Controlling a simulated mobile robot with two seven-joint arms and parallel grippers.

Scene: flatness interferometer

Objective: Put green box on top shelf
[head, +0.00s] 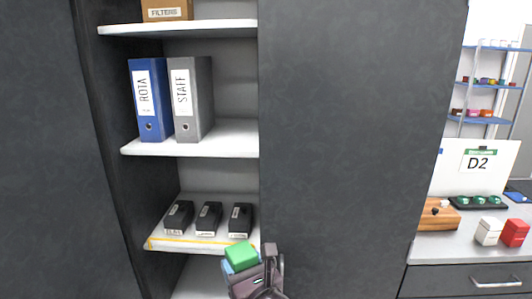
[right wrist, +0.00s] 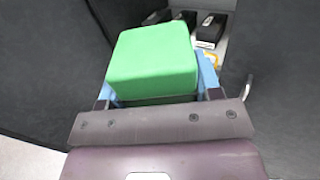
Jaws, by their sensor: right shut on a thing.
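The green box (head: 241,255) is in my right gripper (head: 252,267), low in front of the cabinet in the head view. In the right wrist view the green box (right wrist: 152,62) fills the space between the blue fingers of the right gripper (right wrist: 155,85), which is shut on it. The top shelf (head: 180,28) is the highest one visible, well above the gripper, and carries a brown box labelled FILTERS (head: 166,10). My left gripper is not in view.
The middle shelf (head: 225,140) holds a blue ROTA binder (head: 150,98) and a grey STAFF binder (head: 190,98). A lower shelf (head: 190,243) holds 3 black boxes. Dark door panels (head: 355,130) flank the opening. A bench (head: 440,248) stands at right.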

